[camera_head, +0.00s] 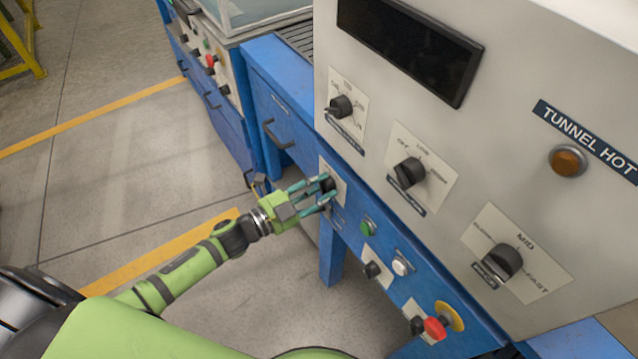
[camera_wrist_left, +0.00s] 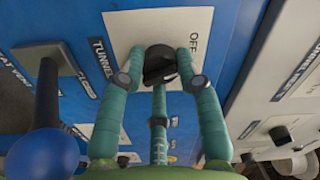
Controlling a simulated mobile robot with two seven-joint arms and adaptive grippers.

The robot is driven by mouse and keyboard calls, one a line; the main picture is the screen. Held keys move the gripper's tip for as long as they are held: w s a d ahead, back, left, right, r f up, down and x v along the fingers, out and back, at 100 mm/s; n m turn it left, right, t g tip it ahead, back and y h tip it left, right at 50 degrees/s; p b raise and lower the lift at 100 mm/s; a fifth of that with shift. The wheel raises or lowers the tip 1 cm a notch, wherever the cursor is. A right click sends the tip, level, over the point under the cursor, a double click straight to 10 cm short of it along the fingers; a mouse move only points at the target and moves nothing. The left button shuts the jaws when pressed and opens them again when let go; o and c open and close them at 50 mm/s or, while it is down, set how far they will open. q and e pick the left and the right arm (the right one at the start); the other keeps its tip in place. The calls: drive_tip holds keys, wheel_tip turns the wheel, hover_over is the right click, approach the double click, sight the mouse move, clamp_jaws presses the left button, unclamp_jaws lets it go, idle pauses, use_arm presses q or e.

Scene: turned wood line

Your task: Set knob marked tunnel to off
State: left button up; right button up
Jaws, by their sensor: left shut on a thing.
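The black tunnel knob (camera_wrist_left: 158,63) sits on a white plate (camera_wrist_left: 120,30) on the blue panel. In the wrist view "TUNNEL" reads to the left of the knob and "OFF" to its right. My left gripper (camera_head: 322,190) is at this knob, its teal fingers shut around it; in the wrist view the fingers (camera_wrist_left: 160,70) close on it from both sides, with a third finger below. The fingers hide part of the knob and plate, and I cannot tell which setting the knob points to. My right gripper is not in view.
Three other black knobs (camera_head: 341,106), (camera_head: 410,172), (camera_head: 503,262) are on the grey panel above. Below are a green button (camera_head: 368,228), a white button (camera_head: 402,264) and a red one (camera_head: 434,328). A drawer handle (camera_head: 277,136) is left of the gripper. The floor to the left is open.

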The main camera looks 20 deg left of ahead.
use_arm(q)
drive_tip(key=shift+s+d+n, duration=0.15)
drive_tip(key=shift+d+n, duration=0.05)
drive_tip(key=shift+n, duration=0.4)
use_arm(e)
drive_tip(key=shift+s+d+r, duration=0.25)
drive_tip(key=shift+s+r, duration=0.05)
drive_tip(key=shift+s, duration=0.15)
use_arm(q)
drive_tip(key=o, duration=1.1)
drive_tip(key=shift+r, duration=0.1)
drive_tip(key=shift+o, duration=0.2)
drive_tip(key=shift+a, duration=0.2)
drive_tip(key=v, duration=1.1)
drive_tip(key=shift+s+a, duration=0.2)
drive_tip(key=shift+s, duration=0.15)
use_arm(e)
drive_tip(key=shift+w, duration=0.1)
